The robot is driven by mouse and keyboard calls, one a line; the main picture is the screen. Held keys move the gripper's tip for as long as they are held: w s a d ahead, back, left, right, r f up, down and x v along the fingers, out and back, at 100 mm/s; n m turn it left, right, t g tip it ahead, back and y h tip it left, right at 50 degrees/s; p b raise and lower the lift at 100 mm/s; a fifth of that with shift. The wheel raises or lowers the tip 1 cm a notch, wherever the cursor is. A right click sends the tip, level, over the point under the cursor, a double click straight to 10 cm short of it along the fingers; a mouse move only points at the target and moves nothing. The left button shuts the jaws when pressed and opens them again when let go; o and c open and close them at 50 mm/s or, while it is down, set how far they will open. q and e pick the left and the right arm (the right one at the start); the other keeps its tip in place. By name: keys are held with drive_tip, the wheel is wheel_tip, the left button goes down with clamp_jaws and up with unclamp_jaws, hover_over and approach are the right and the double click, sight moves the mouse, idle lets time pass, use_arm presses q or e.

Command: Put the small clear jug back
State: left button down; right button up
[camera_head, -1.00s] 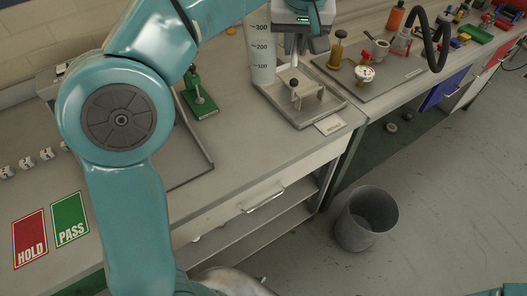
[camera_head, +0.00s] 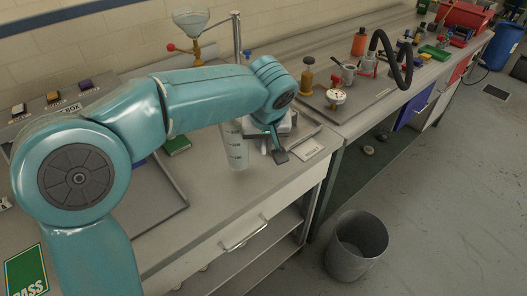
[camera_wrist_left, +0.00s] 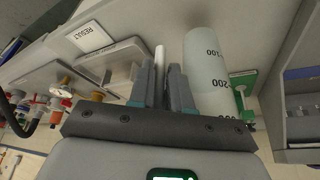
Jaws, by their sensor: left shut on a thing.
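In the left wrist view the jug (camera_wrist_left: 208,75) shows upside down, just right of the gripper fingers (camera_wrist_left: 164,85). A pale upright strip, apparently its handle, lies between them, and the gripper is shut on it. My arm hides the jug's top in the head view. I cannot tell whether its base touches the bench. My right gripper is not in view.
The metal tray (camera_head: 311,131) and a RESULT card (camera_head: 308,149) are right of the jug. A funnel (camera_head: 191,22) on a stand is behind. A green-based tool (camera_head: 177,146) is left. Bottles and a gauge (camera_head: 336,97) stand further right. A bin (camera_head: 357,246) is on the floor.

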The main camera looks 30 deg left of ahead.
sight(264, 153)
use_arm(q)
wheel_tip(264, 153, down, 4)
drive_tip(key=shift+w+r, duration=0.1)
drive_tip(key=shift+r, duration=0.05)
drive_tip(key=shift+d+b, duration=0.1)
drive_tip(key=shift+b, duration=0.2)
drive_tip(key=c, duration=1.1)
unclamp_jaws()
drive_tip(key=shift+o, duration=0.2)
